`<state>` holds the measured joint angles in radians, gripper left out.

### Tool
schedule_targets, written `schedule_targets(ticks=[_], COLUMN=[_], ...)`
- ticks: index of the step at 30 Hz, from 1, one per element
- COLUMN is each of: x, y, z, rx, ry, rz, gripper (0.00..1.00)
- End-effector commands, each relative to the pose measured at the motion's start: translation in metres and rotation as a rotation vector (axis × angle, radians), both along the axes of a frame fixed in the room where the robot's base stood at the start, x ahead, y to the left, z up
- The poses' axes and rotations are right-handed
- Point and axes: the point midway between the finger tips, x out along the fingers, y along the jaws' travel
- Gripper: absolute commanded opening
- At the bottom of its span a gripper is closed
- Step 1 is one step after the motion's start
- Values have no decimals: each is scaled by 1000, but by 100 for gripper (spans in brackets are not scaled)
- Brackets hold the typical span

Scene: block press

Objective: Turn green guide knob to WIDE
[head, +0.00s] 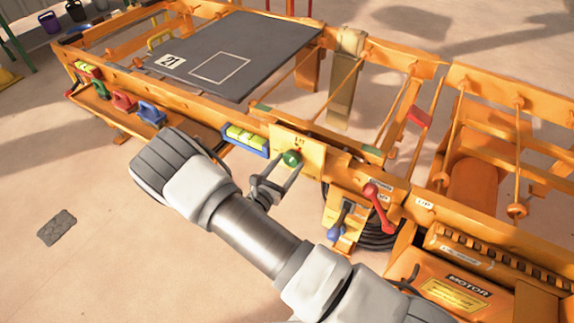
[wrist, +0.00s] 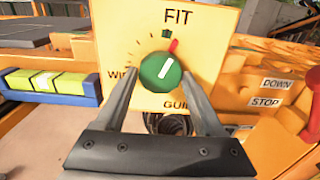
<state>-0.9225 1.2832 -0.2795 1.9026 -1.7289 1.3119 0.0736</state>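The green guide knob (wrist: 155,78) sits on a yellow dial plate (wrist: 205,40) marked FIT at the top. Its white line leans to the upper right, toward a red mark near FIT. The WIDE label (wrist: 117,74) at the left is partly hidden by my left finger, and the GUIDE label is partly covered by the right one. In the head view the knob (head: 291,158) is on the orange machine's front rail. My gripper (wrist: 160,77) is open, one finger on each side of the knob; I cannot tell whether they touch it. It also shows in the head view (head: 277,172).
A blue holder with a yellow-green level (wrist: 45,86) is left of the plate. A red lever (head: 378,207) and STOP and DOWN labels (wrist: 277,83) are at the right. A grey board (head: 265,40) lies on the machine. The floor at lower left is mostly clear.

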Motion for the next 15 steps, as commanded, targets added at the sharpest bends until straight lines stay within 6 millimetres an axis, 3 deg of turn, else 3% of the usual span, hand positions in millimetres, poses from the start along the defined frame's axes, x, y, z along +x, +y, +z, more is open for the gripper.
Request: schedule_targets(ticks=[2,9,15], x=[0,0,0], y=[0,0,0], z=[0,0,0], rx=[0,0,-9], ry=[0,0,6], rz=[0,0,0], gripper=[54,11,10])
